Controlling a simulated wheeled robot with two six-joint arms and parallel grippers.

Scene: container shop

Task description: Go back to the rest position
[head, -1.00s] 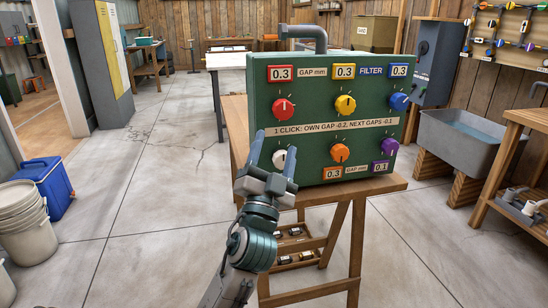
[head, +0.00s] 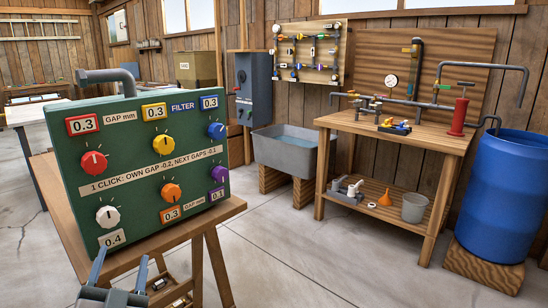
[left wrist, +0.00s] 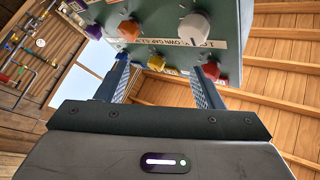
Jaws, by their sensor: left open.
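My left gripper (head: 120,268) is at the bottom left of the head view, just below and in front of the green filter box (head: 75,150). It is open, with nothing between its fingers. The box has red (head: 94,163), yellow (head: 163,145), blue (head: 216,130), white (head: 108,216), orange (head: 171,193) and purple (head: 219,174) knobs. The tag below the white knob reads 0.4. In the left wrist view both fingers (left wrist: 160,85) are apart, and the box (left wrist: 150,12) shows beyond them. My right gripper is not in view.
The box stands on a wooden trestle table (head: 225,212). To the right are a grey sink (head: 290,155), a workbench (head: 440,142) with pipes and a blue barrel (head: 505,190). The concrete floor (head: 330,260) between them is clear.

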